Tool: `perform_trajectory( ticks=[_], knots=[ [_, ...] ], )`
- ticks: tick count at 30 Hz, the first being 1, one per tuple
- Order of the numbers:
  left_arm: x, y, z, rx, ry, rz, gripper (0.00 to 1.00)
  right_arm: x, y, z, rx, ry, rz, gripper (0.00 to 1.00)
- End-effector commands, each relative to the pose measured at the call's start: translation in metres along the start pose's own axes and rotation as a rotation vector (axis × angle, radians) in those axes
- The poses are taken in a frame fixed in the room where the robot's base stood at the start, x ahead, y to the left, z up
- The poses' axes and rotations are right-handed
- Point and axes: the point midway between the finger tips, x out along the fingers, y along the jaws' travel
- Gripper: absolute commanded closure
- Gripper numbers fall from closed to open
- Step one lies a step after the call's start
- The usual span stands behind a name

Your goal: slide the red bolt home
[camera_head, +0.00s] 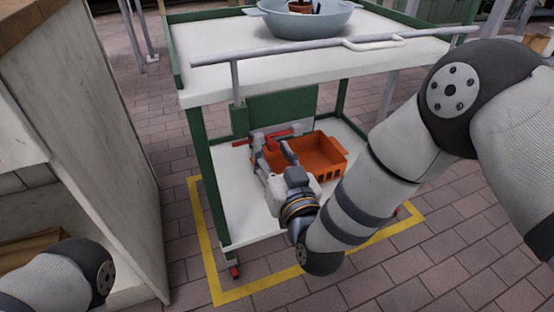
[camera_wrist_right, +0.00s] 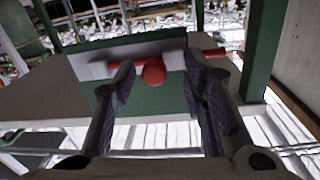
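The red bolt (camera_head: 281,133) lies level in a pale bracket on a green panel at the cart's lower shelf. Its round red knob (camera_head: 270,144) sticks out toward me. In the right wrist view the knob (camera_wrist_right: 153,72) sits between the two fingertips, with space on both sides. A length of the red bolt (camera_wrist_right: 215,52) shows to the right of the right finger. My right gripper (camera_head: 276,156) is open in front of the bolt; its fingers (camera_wrist_right: 157,70) straddle the knob, and I cannot tell whether either touches it. My left gripper is out of view.
An orange crate (camera_head: 320,174) stands on the lower shelf (camera_head: 236,205) just right of my right gripper. The cart's upper shelf (camera_head: 215,92), with a rail and a blue-grey bowl (camera_head: 306,24), overhangs it. A pale cabinet (camera_head: 75,120) stands at left. Yellow tape (camera_head: 209,260) marks the floor.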

Motion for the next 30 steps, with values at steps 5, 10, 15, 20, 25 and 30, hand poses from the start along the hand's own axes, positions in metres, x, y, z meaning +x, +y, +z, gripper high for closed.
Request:
perform_trajectory(
  ticks=[5, 10, 15, 20, 25, 30],
  knots=[
    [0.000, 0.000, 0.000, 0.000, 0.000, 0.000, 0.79, -0.044, 0.000, 0.001, 0.000, -0.007, -0.001, 0.61],
    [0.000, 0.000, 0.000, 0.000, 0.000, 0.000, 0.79, -0.087, -0.001, 0.002, 0.001, -0.007, -0.002, 0.61],
    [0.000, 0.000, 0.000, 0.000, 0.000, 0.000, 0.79, -0.111, -0.001, 0.001, 0.001, -0.004, -0.003, 0.61],
    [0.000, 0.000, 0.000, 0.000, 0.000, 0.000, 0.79, -0.115, -0.001, 0.000, 0.001, -0.002, -0.003, 0.61],
    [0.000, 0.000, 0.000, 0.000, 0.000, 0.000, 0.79, -0.114, -0.001, 0.000, 0.001, -0.002, -0.002, 0.61],
    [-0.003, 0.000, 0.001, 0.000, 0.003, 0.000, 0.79, -0.114, -0.002, -0.004, 0.000, 0.001, -0.003, 0.61]
  ],
)
